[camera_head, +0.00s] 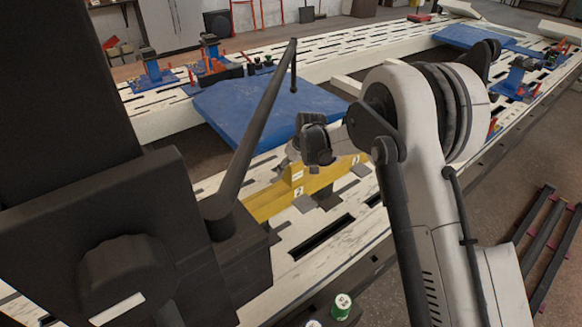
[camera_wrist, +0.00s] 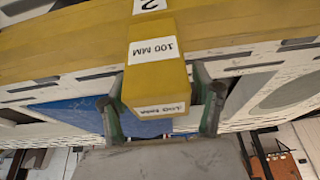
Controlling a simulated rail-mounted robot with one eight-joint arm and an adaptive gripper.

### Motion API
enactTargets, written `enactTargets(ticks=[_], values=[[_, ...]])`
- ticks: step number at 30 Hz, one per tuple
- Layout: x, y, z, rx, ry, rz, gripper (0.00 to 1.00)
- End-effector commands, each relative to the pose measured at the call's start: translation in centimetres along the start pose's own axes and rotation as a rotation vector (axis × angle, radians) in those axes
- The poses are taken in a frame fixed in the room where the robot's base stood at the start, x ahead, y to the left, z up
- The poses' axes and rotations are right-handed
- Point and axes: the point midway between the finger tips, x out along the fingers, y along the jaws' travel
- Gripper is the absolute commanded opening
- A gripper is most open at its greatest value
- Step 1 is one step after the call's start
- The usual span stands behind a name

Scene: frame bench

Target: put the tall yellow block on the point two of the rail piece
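The tall yellow block (camera_wrist: 155,82), labelled "100 MM", stands out from the yellow rail piece (camera_wrist: 70,45) beside a white label "2" in the wrist view. In the head view the block (camera_head: 291,174) is on the rail piece (camera_head: 265,203) just above the "2" label, partly hidden by my gripper. My gripper (camera_wrist: 163,108) has one finger on each side of the block's outer end. Whether both fingers press on it is not clear. In the head view my gripper (camera_head: 316,147) is close to the block, its fingertips hard to see.
A blue plate (camera_head: 250,105) lies behind the rail piece on the slotted pale frame (camera_head: 345,235). Several clamps on blue bases stand at the back left. A green-sided can (camera_head: 342,307) is at the front edge. A dark rack (camera_head: 550,235) is at the right.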

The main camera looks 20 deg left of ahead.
Motion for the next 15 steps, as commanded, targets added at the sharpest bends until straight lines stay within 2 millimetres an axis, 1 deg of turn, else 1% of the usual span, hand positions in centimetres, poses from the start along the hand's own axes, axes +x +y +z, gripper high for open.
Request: enactTargets(ticks=[8,11,15], values=[[-0.3,0.0,-0.1,0.0,0.0,0.0,0.62],[-1.3,0.0,-0.2,0.0,0.0,0.0,0.62],[-3.8,0.0,-0.2,0.001,0.0,0.0,0.62]])
